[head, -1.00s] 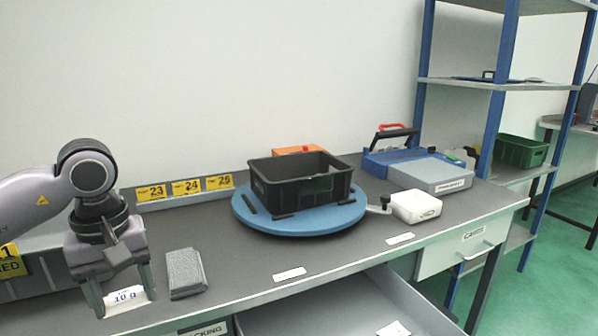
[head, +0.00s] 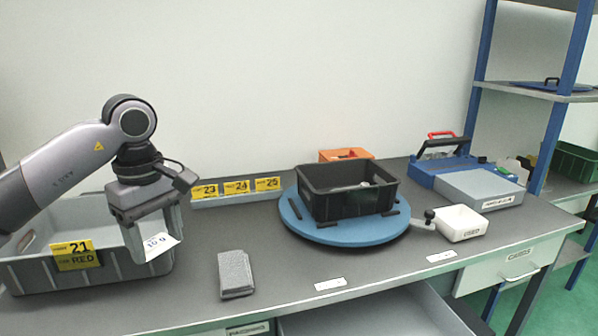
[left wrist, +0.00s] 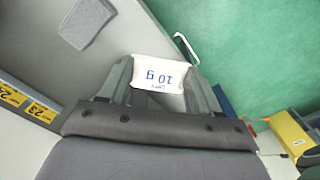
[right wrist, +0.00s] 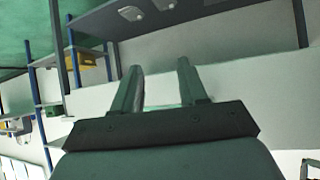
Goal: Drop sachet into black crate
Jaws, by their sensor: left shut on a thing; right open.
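A small white sachet (head: 160,245) marked "10 g" is held in my left gripper (head: 155,240), above the left part of the bench. In the left wrist view the sachet (left wrist: 160,72) sits between the two fingers, its print upside down. The black crate (head: 340,207) stands on a round blue turntable (head: 352,232), to the right of the gripper and well apart from it. Something small and light shows inside the crate; I cannot tell what. My right gripper (right wrist: 160,82) shows only in the right wrist view, with its fingers apart and nothing between them.
A grey bin (head: 110,268) labelled 21 RED stands at the left, behind the gripper. A folded grey cloth (head: 235,274) lies on the bench (head: 190,305). An open drawer is below.

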